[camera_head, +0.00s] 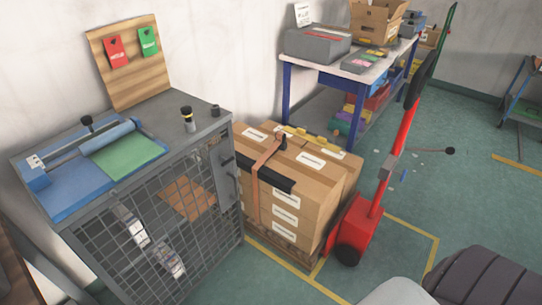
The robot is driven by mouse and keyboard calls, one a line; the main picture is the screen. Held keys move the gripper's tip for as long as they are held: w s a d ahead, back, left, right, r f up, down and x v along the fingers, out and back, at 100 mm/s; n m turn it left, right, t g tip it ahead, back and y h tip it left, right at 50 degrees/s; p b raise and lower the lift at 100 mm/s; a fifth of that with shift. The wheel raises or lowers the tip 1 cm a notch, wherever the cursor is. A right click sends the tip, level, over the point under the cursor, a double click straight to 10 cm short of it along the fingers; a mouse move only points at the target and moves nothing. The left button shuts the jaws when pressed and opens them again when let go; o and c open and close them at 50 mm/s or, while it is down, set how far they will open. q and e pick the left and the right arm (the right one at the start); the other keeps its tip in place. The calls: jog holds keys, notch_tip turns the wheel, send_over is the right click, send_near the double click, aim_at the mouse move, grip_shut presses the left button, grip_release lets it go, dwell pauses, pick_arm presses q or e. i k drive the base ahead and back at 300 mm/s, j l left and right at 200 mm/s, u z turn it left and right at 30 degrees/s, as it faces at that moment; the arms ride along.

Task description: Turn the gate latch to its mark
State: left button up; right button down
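A grey metal cage cabinet stands at the left, with a wire-mesh gate (150,235) on its front. The gate looks closed. A grey latch plate (229,185) sits at the gate's upper right edge, with a small dark handle (227,161) near its top. The handle is too small for me to tell its exact angle, and I cannot make out a mark beside it. Brown card and white-labelled items show behind the mesh.
Strapped cartons (310,185) on a pallet stand close right of the latch, beside a red pallet truck (355,225). A blue-legged workbench (352,68) is behind. The cabinet top carries a blue-and-green cutting device (125,155). Green floor is open at the right.

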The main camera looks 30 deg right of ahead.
aim_at(226, 161)
jog(key=z, duration=0.7)
